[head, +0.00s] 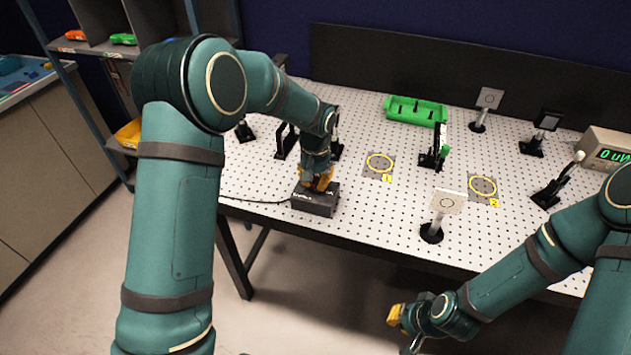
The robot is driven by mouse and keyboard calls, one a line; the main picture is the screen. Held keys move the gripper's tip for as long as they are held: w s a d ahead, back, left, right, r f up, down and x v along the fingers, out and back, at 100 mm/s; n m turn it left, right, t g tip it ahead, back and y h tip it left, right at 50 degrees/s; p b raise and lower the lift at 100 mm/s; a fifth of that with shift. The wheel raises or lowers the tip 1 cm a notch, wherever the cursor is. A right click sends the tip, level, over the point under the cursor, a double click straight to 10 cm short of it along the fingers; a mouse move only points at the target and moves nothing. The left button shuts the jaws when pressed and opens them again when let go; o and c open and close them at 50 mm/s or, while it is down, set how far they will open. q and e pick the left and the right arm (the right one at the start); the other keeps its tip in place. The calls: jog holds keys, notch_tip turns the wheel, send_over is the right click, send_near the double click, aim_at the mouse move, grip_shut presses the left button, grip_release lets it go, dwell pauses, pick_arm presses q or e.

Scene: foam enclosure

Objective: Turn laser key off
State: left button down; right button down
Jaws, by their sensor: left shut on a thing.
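A small black laser control box (314,203) with pale lettering sits near the front left edge of the perforated table (345,220). A cable runs from it to the left. My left gripper (318,184) reaches down from above, its yellow fingers shut at the top of the box. The key is hidden by the fingers, so its position cannot be seen. My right gripper (396,317) hangs low in front of the table, apart from everything. Its yellow tips are too small to tell whether they are open.
A green tray (428,121) is at the back. Yellow ring marks 1 (380,163) and 2 (483,186) lie on the table. A white card on a post (447,203) stands at the front. A meter (607,153) reads "0 uW" at the right. Black optic mounts stand around.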

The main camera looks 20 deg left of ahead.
aim_at(316, 179)
pick_arm(q)
jog(key=shift+f+n, duration=0.1)
jog(key=shift+n, duration=0.4)
jog(key=shift+s, duration=0.1)
jog(key=c, duration=1.1)
grip_release()
notch_tip(316, 179, up, 12)
jog(key=shift+r, duration=0.1)
